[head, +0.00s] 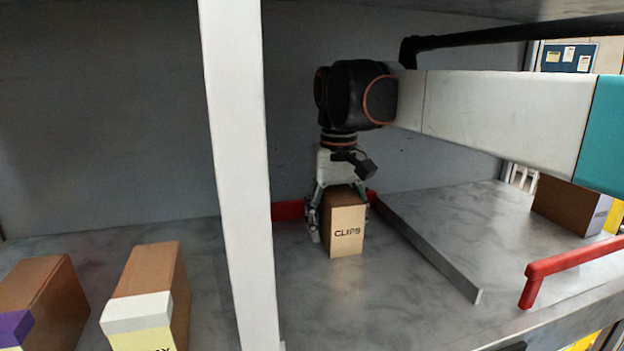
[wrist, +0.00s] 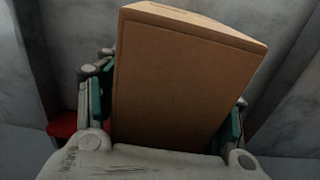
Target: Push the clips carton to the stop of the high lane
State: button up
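The clips carton (head: 347,230), brown with a pale front marked CLIPS, stands on the grey shelf between the white post and a low grey divider (head: 440,255). My gripper (head: 340,222) points down over it, with one finger at each side. In the wrist view the carton (wrist: 185,80) fills the middle, slightly turned between the fingers (wrist: 165,115). The fingers lie close to its sides, but I cannot tell whether both press on it. A red bar (head: 288,210), like a stop, lies behind the carton; the carton hides its middle, so contact is unclear.
A white post (head: 240,190) stands left of the carton. Two brown cartons (head: 150,290) (head: 45,300) stand beyond it. Right of the divider are another brown carton (head: 570,207) and a red rail (head: 575,262) at the shelf's front edge. Bare shelf lies in front of the clips carton.

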jog(key=shift+s+a, duration=0.1)
jog(key=shift+s, duration=0.1)
jog(key=c, duration=0.9)
jog(key=shift+w, duration=0.1)
jog(key=shift+w+a, duration=0.45)
jog(key=shift+w, duration=0.35)
jog(key=o, duration=1.5)
jog(key=shift+d, duration=0.1)
notch_tip(320, 180, up, 8)
jog(key=shift+f, duration=0.25)
